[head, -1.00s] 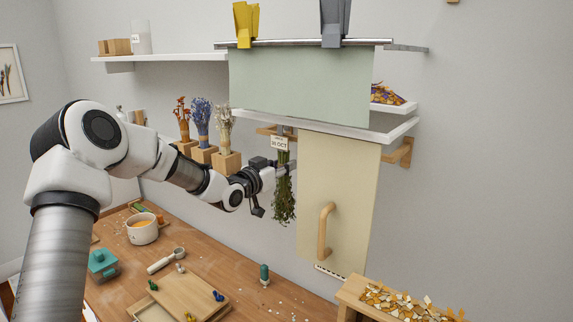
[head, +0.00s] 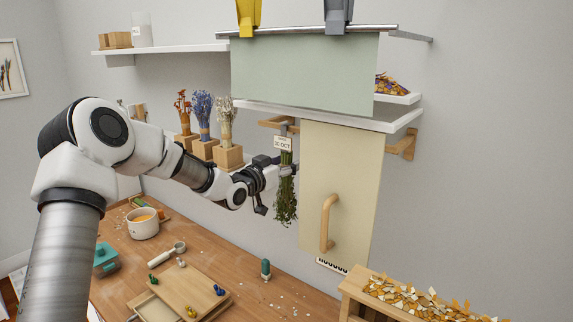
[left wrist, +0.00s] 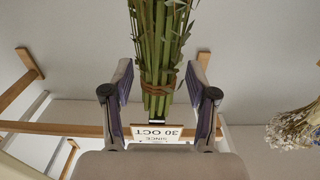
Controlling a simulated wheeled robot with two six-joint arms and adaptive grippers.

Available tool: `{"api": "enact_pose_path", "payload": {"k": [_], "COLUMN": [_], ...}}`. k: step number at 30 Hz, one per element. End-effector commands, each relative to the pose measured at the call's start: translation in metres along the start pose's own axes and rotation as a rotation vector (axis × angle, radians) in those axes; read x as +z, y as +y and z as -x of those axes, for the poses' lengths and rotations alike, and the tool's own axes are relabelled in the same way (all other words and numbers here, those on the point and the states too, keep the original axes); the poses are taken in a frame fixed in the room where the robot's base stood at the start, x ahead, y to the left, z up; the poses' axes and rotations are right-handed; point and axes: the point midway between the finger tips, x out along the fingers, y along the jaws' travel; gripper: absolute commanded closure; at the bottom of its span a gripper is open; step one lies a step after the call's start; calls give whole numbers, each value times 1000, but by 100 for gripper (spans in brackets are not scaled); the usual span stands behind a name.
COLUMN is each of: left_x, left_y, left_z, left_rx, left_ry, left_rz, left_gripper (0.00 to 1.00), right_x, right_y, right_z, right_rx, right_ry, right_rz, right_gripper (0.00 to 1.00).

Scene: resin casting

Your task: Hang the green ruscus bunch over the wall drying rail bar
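The green ruscus bunch (head: 286,200) hangs head down at the left edge of the cream panel. A white tag reading 30 OCT (head: 283,144) is at its top, with a small grey hook piece above it at the wooden drying rail bar (head: 268,124). I cannot tell whether the hook bears on the bar. My left gripper (head: 286,170) is at the tied stems. In the left wrist view its fingers (left wrist: 160,75) stand on either side of the stems (left wrist: 156,50), with narrow gaps showing. My right gripper is out of view.
Cream panel with a handle (head: 328,222) covers the rail's middle; its right bracket (head: 404,144) shows. A white shelf (head: 385,122) is close above. Dried bunches in wooden blocks (head: 228,155) stand left behind my arm. A wooden tray of chips (head: 350,283) is lower right.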

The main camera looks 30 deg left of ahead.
Motion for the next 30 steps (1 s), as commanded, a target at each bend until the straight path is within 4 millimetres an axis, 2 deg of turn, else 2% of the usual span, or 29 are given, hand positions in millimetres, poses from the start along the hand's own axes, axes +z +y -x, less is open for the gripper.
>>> {"api": "enact_pose_path", "payload": {"k": [4, 7, 15, 18, 23, 30], "left_x": [-1, -1, -1, -1, 0, 0], "left_y": [-1, -1, -2, -2, -1, 0], "left_z": [5, 20, 90, 107, 120, 121], "left_rx": [-1, -1, -2, -2, 0, 1], "left_ry": [1, 2, 5, 5, 2, 1], "left_rz": [1, 6, 14, 11, 4, 0], "left_gripper": [42, 42, 42, 42, 42, 42], "right_x": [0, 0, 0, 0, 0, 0], "right_y": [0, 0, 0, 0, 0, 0], "right_z": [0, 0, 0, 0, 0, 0], "right_rx": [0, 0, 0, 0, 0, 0], "right_ry": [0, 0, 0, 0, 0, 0], "right_rz": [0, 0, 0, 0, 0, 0], "right_gripper": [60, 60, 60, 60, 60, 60]}}
